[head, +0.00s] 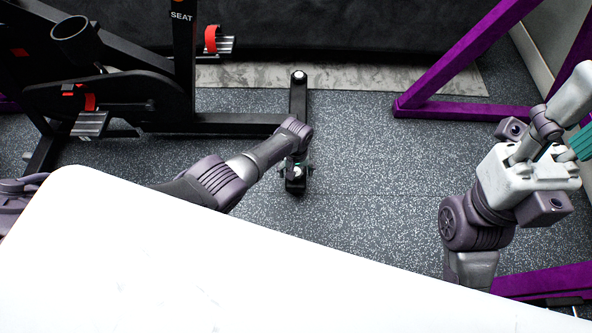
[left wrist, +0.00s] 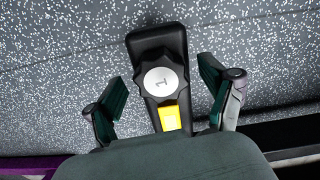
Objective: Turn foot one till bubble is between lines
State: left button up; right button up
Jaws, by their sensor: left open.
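Foot one is a black lobed knob with a pale round cap marked 1 (left wrist: 162,82), at the end of a black bar (left wrist: 150,42) in the left wrist view. A bright yellow level vial (left wrist: 171,118) sits on the bar just below the knob; I cannot make out the bubble against the lines. My left gripper (left wrist: 165,98) is open, one finger on each side of the bar, with visible gaps. In the head view the left gripper (head: 296,170) is at the near end of the bike's crossbar (head: 298,98). My right gripper (head: 575,152) is at the right edge, partly cut off.
The black exercise bike (head: 150,95) stands at the upper left. Purple frame legs (head: 450,108) stand at the right. A white surface (head: 180,270) covers the lower left. Speckled floor (head: 385,175) between crossbar and right arm is clear.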

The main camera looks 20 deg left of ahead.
pick_arm(q)
jog(key=shift+w+r, duration=0.1)
jog(key=shift+r, duration=0.65)
notch_tip(320, 180, up, 10)
jog(key=shift+r, duration=0.25)
dwell(0.3)
